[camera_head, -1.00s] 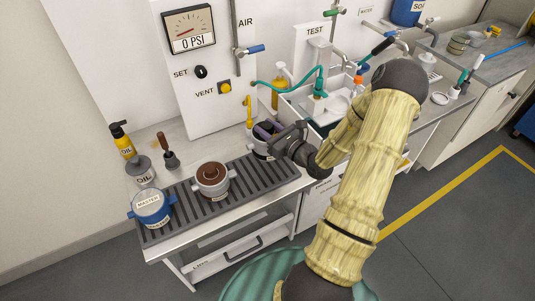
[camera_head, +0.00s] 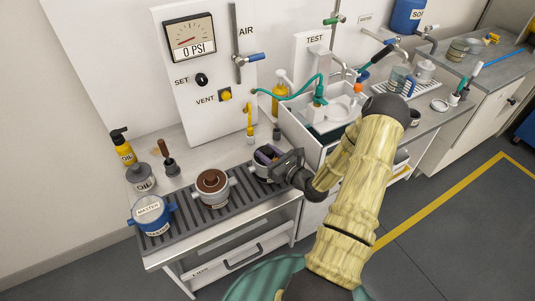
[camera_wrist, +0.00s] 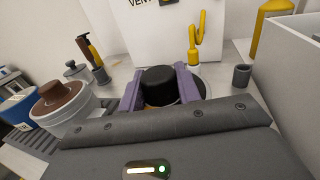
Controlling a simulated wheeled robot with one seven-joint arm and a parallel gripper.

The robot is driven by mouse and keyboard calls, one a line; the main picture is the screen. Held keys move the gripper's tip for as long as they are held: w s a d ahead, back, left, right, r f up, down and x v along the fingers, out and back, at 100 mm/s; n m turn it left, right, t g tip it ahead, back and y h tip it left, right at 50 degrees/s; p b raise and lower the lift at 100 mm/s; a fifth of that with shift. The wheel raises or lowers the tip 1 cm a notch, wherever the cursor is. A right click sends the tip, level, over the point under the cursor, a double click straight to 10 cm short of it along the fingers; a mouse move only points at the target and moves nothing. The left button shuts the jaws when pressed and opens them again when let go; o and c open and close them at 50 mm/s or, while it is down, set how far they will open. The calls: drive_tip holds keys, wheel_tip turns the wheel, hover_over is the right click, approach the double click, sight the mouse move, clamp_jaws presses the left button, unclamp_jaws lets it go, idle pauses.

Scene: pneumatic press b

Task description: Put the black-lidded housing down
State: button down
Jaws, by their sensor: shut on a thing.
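The black-lidded housing is a pale pot (camera_head: 262,173) at the right end of the dark ribbed mat (camera_head: 183,238). My gripper (camera_head: 267,154) is shut on it from above and the right, with purple pads on either side of the lid. The wrist view shows the round black lid (camera_wrist: 158,82) between the two pads, roughly upright. The housing's lower body is mostly hidden there by my gripper. It is at or very near the mat's surface; I cannot tell whether it touches.
A brown-topped pot (camera_head: 212,188) stands mid-mat, left of the housing. A blue pot marked MASTER (camera_head: 152,214) is at the left end. Behind are the gauge panel (camera_head: 205,105), a yellow lever (camera_head: 250,122) and a small grey cup (camera_head: 276,132). A sink (camera_head: 305,130) is to the right.

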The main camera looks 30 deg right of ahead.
drive_tip(key=shift+f, duration=0.2)
drive_tip(key=shift+f, duration=0.1)
drive_tip(key=c, duration=1)
unclamp_jaws()
drive_tip(key=shift+f, duration=0.1)
drive_tip(key=b+v, duration=0.2)
drive_tip(key=v, duration=1)
drive_tip(key=shift+a, duration=0.15)
